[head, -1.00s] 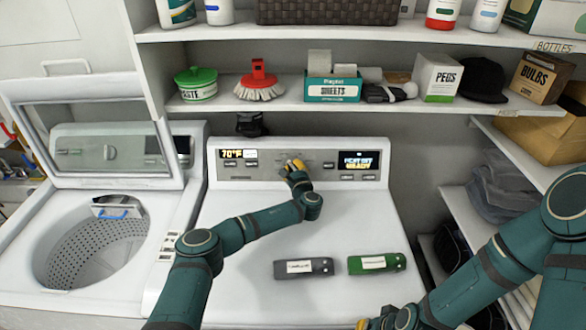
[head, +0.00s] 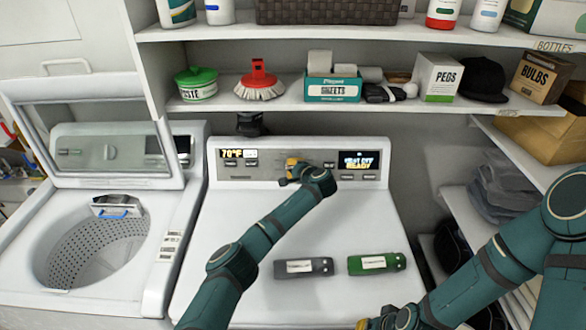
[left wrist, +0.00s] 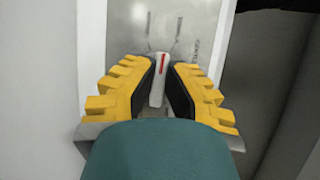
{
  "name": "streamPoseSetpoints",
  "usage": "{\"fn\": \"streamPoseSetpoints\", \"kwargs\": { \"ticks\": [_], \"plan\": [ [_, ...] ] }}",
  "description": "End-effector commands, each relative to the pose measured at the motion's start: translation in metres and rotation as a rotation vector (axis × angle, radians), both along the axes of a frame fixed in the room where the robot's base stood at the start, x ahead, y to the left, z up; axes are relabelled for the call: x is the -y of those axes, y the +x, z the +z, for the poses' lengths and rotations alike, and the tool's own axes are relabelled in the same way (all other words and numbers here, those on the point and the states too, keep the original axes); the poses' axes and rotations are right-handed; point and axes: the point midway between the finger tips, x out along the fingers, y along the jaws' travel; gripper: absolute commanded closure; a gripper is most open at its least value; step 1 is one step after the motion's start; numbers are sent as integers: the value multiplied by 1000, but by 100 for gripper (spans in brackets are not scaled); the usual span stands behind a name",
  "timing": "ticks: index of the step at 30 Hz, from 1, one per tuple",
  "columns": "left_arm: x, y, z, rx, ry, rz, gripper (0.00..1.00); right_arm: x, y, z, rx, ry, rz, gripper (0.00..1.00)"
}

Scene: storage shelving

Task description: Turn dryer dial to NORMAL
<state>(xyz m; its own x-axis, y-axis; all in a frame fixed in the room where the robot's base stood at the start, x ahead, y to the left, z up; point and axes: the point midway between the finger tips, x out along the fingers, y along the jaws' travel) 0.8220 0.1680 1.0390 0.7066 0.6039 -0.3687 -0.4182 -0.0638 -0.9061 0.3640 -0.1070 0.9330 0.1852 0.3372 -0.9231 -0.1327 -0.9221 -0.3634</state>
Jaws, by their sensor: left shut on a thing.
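The dryer (head: 225,215) stands in the middle of the head view, with a grey control panel (head: 237,171) along its back. My left gripper (head: 291,166) is at the middle of that panel and hides the dial there. In the left wrist view the dial (left wrist: 158,80) is a pale grip with a red line, between the yellow fingers of my left gripper (left wrist: 160,85), which is shut on it. Labels printed around the dial are blurred and partly hidden; I cannot read the setting. My right gripper (head: 375,322) is at the bottom edge, mostly cut off.
A grey device (head: 303,267) and a green one (head: 376,263) lie on the dryer top. An open washer (head: 90,250) stands at the left. A shelf (head: 220,105) with boxes and a brush hangs above the panel. The panel's right display (head: 358,160) is lit.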

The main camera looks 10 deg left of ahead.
Motion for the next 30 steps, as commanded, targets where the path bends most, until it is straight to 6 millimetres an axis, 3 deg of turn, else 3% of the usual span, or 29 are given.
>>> {"fn": "streamPoseSetpoints", "kwargs": {
  "ticks": [15, 30],
  "plan": [
    [-1, 0, 0, 66, -316, 151, 100, 0, 0, 0, 0, 0, 0, 100],
    [-1, 0, 0, 80, -380, 181, 100, 0, 0, 0, 0, 0, 0, 100]
  ]
}}
